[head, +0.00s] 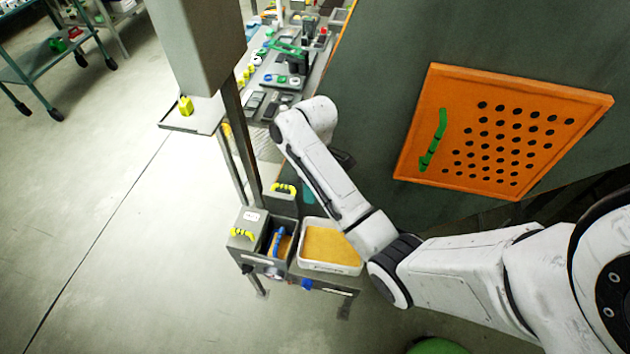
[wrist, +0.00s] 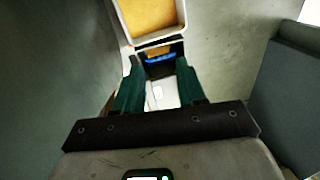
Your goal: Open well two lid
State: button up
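A grey box of wells (head: 252,262) stands low at centre-left in the head view. One grey lid (head: 241,243) with a yellow handle is at its left front; another lid (head: 283,201) with a yellow handle is behind. Between them a well (head: 279,243) stands open with a blue-handled thing in it. I cannot tell which lid is well two's. My gripper (wrist: 158,70) is open in the wrist view, green fingers apart. A pale surface and a blue piece (wrist: 160,59) show between or beyond them. Contact is not clear. The head view hides my gripper behind my arm.
A white tray (head: 331,268) of orange-yellow material sits right of the wells; its rim also shows in the wrist view (wrist: 183,12). A grey post (head: 240,145) rises behind the wells. An orange perforated panel (head: 500,130) is at right.

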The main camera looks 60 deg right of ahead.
jog(key=shift+s+a+r, duration=0.2)
jog(key=shift+s+r, duration=0.1)
jog(key=shift+s, duration=0.35)
